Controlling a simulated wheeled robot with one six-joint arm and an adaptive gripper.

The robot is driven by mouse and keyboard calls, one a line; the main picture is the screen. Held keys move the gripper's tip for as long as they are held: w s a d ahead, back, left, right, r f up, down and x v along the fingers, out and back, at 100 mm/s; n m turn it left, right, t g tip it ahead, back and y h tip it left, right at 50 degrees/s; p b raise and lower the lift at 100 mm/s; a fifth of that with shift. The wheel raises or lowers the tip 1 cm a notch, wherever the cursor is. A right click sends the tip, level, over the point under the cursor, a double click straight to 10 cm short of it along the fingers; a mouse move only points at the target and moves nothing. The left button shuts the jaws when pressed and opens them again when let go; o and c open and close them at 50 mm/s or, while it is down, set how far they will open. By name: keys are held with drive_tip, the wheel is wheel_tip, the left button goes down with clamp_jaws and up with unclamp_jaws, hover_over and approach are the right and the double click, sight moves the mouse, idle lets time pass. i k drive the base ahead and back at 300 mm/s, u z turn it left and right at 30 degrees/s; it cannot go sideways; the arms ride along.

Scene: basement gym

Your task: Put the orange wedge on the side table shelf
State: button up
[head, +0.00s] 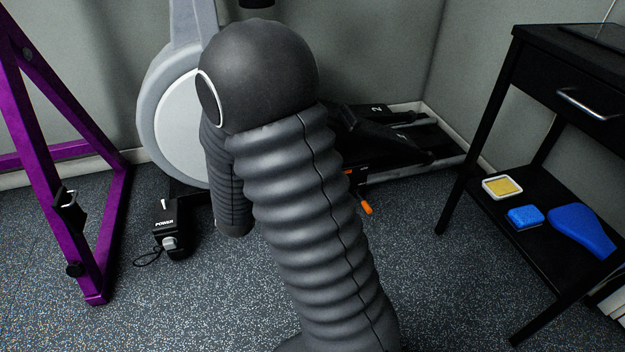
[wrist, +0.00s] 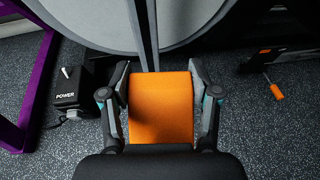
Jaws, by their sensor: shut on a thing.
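The orange wedge (wrist: 160,108) is between the fingers of my gripper (wrist: 160,80) in the wrist view, and the gripper is shut on it. Its orange face fills the gap between the two fingers. In the head view my own arm hides the gripper and the wedge. The black side table (head: 530,48) stands at the right of the head view, with a drawer above and a low open shelf (head: 490,217). The gripper is away from the table, above the floor by the grey-white exercise machine.
On the shelf are a yellow-topped white dish (head: 503,187), a blue sponge-like block (head: 525,217) and a blue paddle-shaped thing (head: 581,230). A purple frame (head: 100,220) stands left. A grey-white exercise machine (head: 160,110) and a power box (wrist: 75,90) are close by. Floor before the table is clear.

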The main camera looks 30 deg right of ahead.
sight(562, 259)
drive_tip(key=u, duration=0.45)
drive_tip(key=k, duration=1.1)
drive_tip(key=z, duration=1.6)
drive_tip(key=i, duration=0.5)
drive_tip(key=z, duration=0.05)
